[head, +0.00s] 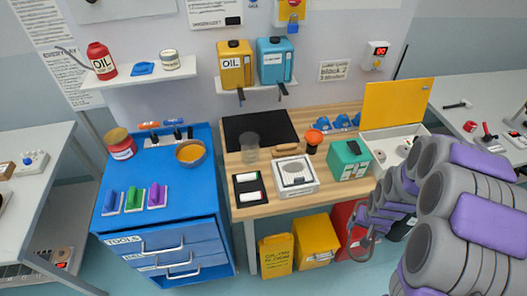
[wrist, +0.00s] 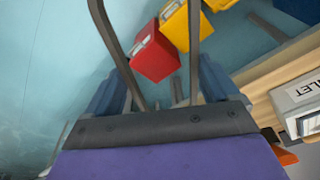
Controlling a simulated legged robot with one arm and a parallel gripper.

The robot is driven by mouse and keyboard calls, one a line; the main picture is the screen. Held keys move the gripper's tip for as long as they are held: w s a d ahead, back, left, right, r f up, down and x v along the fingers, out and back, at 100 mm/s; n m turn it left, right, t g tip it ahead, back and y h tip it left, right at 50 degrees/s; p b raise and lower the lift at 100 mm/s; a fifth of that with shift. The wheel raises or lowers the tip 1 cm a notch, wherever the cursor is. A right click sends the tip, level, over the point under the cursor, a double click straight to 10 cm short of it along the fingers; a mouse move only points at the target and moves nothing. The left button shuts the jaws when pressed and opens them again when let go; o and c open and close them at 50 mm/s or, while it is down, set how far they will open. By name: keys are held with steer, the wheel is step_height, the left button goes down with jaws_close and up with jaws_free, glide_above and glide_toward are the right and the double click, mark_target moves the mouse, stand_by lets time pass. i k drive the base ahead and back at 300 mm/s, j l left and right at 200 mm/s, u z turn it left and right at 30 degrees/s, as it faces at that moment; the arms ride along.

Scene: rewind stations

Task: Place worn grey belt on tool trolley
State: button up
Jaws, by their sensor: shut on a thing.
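The worn grey belt hangs from my gripper as a thin loop, seen in the wrist view (wrist: 122,60) with its two strands running away from the jaws. My gripper, also in the wrist view (wrist: 165,98), is shut on the belt, in front of the bench's right part. The blue tool trolley (head: 188,200) stands left of the bench, well left of my gripper. Its drawer front is marked TOOLS. My arm hides part of the bench's right end.
The trolley top holds a red can (head: 120,146), a bowl (head: 190,154) and several coloured blocks at its left front. Its right front is bare. Yellow bins (head: 314,240) and a red bin (head: 345,222) stand under the wooden bench (head: 262,207), which is crowded.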

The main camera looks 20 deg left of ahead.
mark_target(141, 176)
steer(key=k+j, duration=0.15)
steer(key=j, duration=0.2)
steer(key=k+j, duration=0.2)
steer(key=j, duration=0.2)
steer(key=k+j, duration=0.15)
steer(key=j, duration=0.2)
steer(key=k+j, duration=0.2)
steer(key=j, duration=0.2)
steer(key=k+j, duration=0.15)
steer(key=j, duration=0.2)
